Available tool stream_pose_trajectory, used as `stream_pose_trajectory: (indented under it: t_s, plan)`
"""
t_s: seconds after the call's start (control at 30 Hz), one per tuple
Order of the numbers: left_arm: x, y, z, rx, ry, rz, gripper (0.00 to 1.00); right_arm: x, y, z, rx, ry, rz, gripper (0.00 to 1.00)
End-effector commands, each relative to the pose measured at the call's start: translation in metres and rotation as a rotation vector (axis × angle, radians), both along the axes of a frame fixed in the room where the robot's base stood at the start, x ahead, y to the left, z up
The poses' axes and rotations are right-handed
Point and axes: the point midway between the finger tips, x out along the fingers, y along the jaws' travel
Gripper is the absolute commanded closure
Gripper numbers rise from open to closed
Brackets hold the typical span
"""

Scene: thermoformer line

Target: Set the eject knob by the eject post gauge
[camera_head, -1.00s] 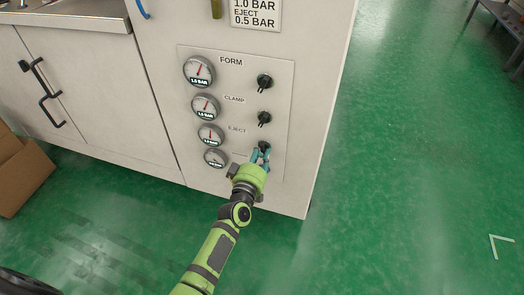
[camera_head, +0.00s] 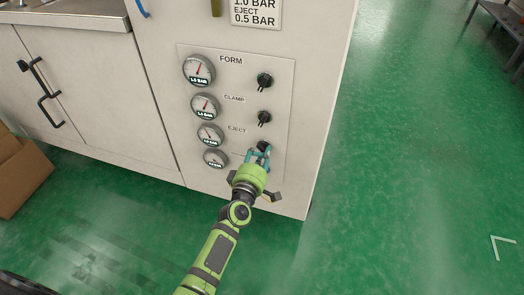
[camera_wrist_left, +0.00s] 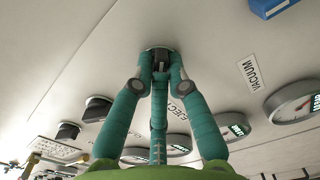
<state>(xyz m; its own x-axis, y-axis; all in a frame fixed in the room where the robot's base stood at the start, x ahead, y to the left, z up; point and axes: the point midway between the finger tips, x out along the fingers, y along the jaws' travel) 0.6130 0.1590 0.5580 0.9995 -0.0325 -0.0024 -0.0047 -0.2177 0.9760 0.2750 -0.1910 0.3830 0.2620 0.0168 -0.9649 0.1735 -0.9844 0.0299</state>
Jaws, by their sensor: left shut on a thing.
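The eject knob (camera_head: 264,146) is a small black knob at the lower right of the control panel, partly hidden by my fingers. My left gripper (camera_head: 259,155) is shut on it. In the left wrist view, the teal fingers (camera_wrist_left: 160,70) close around the dark knob (camera_wrist_left: 160,55) beside the partly hidden EJECT label. The eject gauge (camera_head: 210,134) is a round dial left of the knob; its red needle leans up and left, and its small readout is too blurred to read. My right gripper is not in view.
Form (camera_head: 199,70) and clamp (camera_head: 205,106) gauges sit above, with their knobs (camera_head: 264,80) to the right. A lower gauge (camera_head: 215,158) sits beneath. A sign (camera_head: 256,12) reads "EJECT 0.5 BAR". A cardboard box (camera_head: 22,175) stands left; green floor is open right.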

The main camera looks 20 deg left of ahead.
Motion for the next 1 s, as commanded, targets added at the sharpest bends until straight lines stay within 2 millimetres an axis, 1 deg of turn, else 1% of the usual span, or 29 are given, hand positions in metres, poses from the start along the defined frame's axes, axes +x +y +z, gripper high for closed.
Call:
stream_pose_trajectory:
  t_s: [0.03,0.2,0.27,0.33,0.57,0.8,0.87,1.0]
  plan:
    - [0.003,-0.005,0.008,-0.036,-0.012,-0.008,1.00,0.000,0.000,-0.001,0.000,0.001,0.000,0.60]
    - [0.003,-0.006,0.008,-0.325,-0.004,-0.010,1.00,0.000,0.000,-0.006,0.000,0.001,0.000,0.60]
    - [0.003,-0.006,0.008,-0.392,0.000,-0.011,1.00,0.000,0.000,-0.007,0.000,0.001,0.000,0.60]
    - [0.003,-0.006,0.009,-0.421,0.002,-0.011,1.00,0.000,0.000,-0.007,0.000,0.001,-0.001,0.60]
    - [0.003,-0.006,0.009,-0.431,0.003,-0.012,1.00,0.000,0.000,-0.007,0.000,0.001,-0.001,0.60]
    - [0.003,-0.006,0.010,-0.805,0.015,-0.013,1.00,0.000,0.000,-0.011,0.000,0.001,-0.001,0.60]
    - [0.003,-0.006,0.010,-0.837,0.017,-0.013,1.00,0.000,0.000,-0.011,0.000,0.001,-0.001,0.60]
    - [0.003,-0.006,0.010,-0.837,0.018,-0.014,1.00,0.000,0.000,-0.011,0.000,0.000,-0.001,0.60]
